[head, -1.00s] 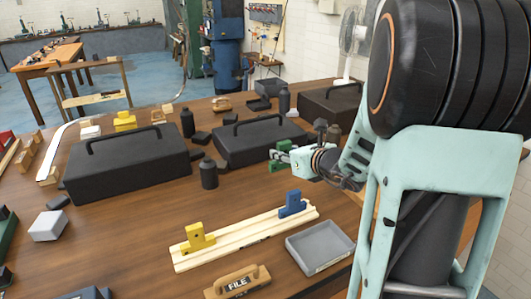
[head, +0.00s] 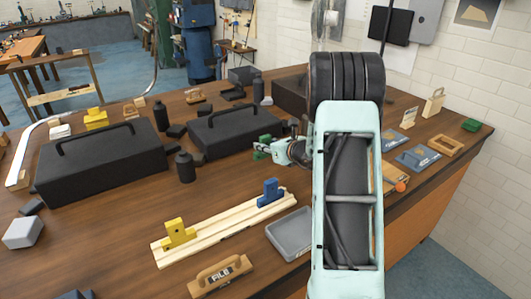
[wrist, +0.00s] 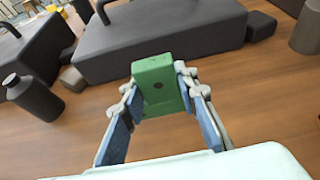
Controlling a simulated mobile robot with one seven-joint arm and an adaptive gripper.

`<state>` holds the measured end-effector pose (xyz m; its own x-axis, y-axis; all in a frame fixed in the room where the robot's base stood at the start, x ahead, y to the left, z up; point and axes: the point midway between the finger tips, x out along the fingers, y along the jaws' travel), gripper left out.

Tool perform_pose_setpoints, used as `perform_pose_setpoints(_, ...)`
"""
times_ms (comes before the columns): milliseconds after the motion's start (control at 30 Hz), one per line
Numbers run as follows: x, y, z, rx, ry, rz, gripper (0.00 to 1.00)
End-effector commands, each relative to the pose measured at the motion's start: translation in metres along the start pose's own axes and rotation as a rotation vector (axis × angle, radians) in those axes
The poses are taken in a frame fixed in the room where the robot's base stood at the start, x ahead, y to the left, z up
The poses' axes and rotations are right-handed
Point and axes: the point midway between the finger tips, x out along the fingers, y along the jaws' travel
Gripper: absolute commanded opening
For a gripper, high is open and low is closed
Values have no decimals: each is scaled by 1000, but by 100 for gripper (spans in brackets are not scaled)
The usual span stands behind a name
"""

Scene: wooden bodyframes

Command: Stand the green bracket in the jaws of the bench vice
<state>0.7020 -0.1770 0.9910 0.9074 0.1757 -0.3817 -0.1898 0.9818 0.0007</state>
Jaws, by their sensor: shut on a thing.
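The green bracket (head: 263,147) is held out at the end of my arm, above the table in front of the middle black toolbox. In the wrist view the table surface shows below the bracket. I cannot make out a bench vice in the current views.
A pale wooden rail (head: 220,230) carries a yellow block (head: 177,233) and a blue block (head: 270,192). A grey tray (head: 291,235) lies beside it. Black toolboxes (head: 100,158) (head: 236,129) and a dark bottle (head: 185,167) stand around. Several small items lie at the right.

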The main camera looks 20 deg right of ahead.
Motion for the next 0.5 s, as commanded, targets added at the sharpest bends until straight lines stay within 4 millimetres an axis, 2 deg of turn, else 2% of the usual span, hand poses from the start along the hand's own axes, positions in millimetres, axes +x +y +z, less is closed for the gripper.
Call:
perform_pose_setpoints(167,8,-4,-6,0,0,1,0)
perform_pose_setpoints(333,18,-3,-31,0,1,2,0)
perform_pose_setpoints(500,18,-4,-32,-2,-2,0,0)
